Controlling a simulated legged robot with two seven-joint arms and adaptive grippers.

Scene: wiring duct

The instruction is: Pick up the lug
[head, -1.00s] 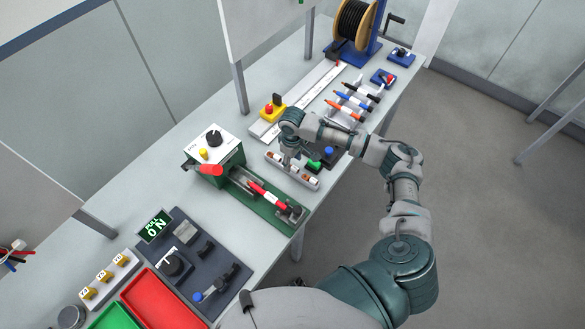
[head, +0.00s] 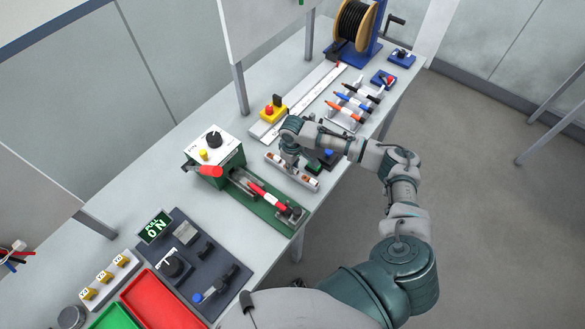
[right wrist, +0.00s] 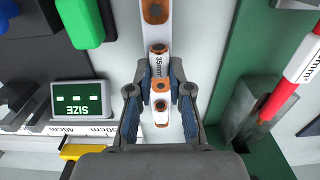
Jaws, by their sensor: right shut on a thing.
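The lug (right wrist: 161,62) has a pale barrel marked 35mm² and copper-coloured ends. In the right wrist view it lies between the fingers of my right gripper (right wrist: 164,92), which is shut on it. The pale lug rack (head: 312,183) lies on the bench under this gripper in the head view. My right gripper (head: 289,164) points down over the rack and hides part of it. I cannot tell whether the lug is clear of the rack. My left gripper is out of view.
The green crimping fixture (head: 294,223), with a red-and-white bar (head: 268,195), stands close to the left of the rack. Black blocks with green and blue parts (head: 329,153) are close on the right. A dark size display (right wrist: 79,100) shows in the wrist view.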

